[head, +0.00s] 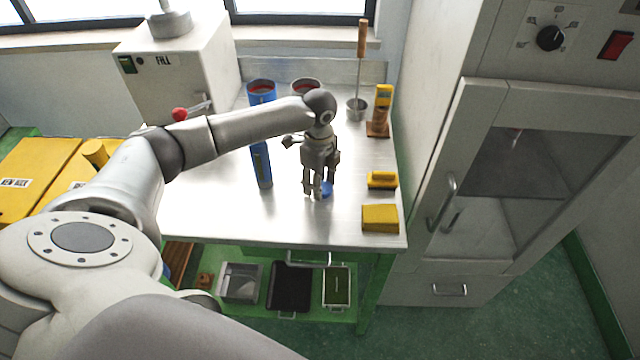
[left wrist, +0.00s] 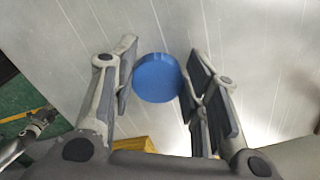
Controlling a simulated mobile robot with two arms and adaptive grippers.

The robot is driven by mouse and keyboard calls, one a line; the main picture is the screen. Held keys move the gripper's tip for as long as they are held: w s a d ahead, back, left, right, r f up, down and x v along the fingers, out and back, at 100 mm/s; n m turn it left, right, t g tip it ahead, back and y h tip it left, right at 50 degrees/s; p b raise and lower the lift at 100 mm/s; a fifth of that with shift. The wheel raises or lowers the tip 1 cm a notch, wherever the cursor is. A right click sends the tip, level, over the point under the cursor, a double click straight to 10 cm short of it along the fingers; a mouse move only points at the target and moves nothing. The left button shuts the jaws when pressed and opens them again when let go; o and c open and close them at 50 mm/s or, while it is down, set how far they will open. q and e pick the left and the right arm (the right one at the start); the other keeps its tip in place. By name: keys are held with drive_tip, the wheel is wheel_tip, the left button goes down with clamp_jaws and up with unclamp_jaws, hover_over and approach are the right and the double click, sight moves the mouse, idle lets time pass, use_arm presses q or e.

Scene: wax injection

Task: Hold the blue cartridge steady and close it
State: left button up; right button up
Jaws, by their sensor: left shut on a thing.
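The blue cartridge (head: 262,165) stands upright as a slim dark-blue cylinder on the steel table, left of my left gripper. My left gripper (head: 318,192) points down over the table, shut on a round blue cap (head: 327,188). In the left wrist view the blue cap (left wrist: 157,78) is a flat disc between the finger pads of my left gripper (left wrist: 157,84). The fingers hide part of the cap in the head view. The cartridge is apart from the gripper.
A yellow block (head: 380,218) and a yellow-topped brush (head: 382,180) lie to the right. A tall cabinet (head: 440,180) bounds the right. The front middle is clear.

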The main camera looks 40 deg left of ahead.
use_arm(q)
drive_tip(key=shift+r, duration=0.4)
drive_tip(key=s+d+r+b, duration=0.2)
drive_tip(key=s+d+r, duration=0.6)
drive_tip(key=s+r, duration=0.3)
drive_tip(key=shift+d+r, duration=0.3)
drive_tip(key=shift+r, duration=0.15)
use_arm(e)
wheel_tip(320, 180, down, 2)
drive_tip(key=shift+d+f, duration=0.1)
drive_tip(key=shift+f, duration=0.15)
use_arm(q)
drive_tip(key=s+d+n, duration=0.2)
drive_tip(key=d+n, duration=0.1)
drive_tip(key=n, duration=0.6)
drive_tip(key=s+d+f+n, duration=0.1)
drive_tip(key=d+n, duration=0.2)
drive_tip(key=n, duration=0.5)
drive_tip(key=shift+s+f+n, duration=0.25)
drive_tip(key=shift+s+n, duration=0.15)
drive_tip(key=shift+a, duration=0.15)
use_arm(e)
drive_tip(key=shift+c, duration=0.5)
